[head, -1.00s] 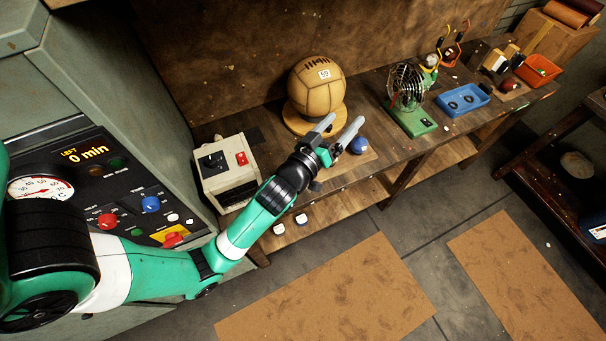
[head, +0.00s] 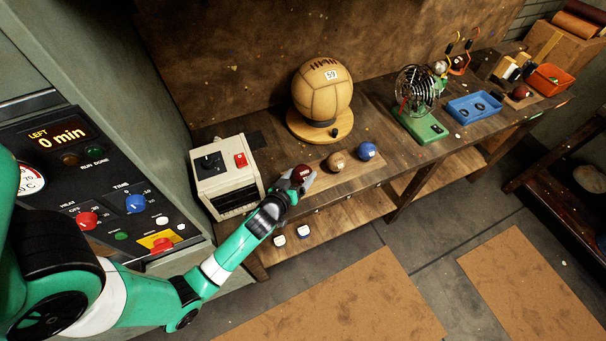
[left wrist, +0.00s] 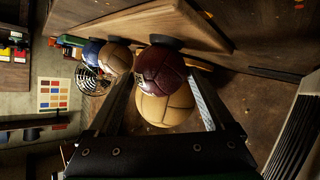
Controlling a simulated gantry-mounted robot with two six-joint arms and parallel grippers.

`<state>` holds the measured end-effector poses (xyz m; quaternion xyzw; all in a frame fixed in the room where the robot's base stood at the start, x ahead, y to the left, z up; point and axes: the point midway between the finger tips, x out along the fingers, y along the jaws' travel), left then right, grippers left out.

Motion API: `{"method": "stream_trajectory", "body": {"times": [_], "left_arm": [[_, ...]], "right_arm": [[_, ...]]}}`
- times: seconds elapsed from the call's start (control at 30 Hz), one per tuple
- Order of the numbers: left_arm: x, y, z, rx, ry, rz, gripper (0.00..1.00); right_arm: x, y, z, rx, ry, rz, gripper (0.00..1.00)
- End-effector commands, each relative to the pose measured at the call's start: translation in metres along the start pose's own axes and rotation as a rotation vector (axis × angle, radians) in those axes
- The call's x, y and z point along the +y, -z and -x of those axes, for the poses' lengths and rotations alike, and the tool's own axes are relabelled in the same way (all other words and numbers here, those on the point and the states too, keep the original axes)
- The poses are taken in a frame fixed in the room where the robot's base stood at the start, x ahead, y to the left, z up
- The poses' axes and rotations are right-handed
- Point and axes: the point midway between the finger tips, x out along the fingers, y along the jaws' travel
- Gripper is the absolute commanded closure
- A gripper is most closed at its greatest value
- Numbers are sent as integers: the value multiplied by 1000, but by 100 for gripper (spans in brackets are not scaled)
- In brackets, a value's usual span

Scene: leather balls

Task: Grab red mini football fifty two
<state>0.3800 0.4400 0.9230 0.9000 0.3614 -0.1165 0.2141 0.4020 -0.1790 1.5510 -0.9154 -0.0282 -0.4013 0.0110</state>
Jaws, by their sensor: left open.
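A small dark red ball (head: 302,173) with a white marking sits at the left end of a wooden board on the bench; its number is too small to read. It also shows in the left wrist view (left wrist: 162,70). My left gripper (head: 308,182) is open at this ball, coming from the front. In the left wrist view the two fingers (left wrist: 160,92) stand on either side of the red ball, with the large tan ball behind it. I cannot tell whether the fingers touch it. My right gripper is not in view.
A tan small ball (head: 338,161) and a blue ball (head: 367,151) stand in a row to the right. A large tan ball (head: 322,90) rests on a round stand behind. A control box (head: 225,175) is close on the left. A wire cage (head: 415,88) stands farther right.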

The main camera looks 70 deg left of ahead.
Motion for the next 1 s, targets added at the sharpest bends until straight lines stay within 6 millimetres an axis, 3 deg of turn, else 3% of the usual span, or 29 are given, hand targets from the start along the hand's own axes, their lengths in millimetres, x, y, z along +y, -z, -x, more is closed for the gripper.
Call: {"method": "stream_trajectory", "body": {"times": [0.13,0.4,0.63,1.0], "left_arm": [[0,-1,-9,0,1,1,14],[-1,-3,-50,0,0,0,14],[0,-2,-52,-1,0,0,14],[0,-2,-51,0,-1,0,79]], "right_arm": [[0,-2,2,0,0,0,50],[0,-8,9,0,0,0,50],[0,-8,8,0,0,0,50],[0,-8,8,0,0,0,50]]}}
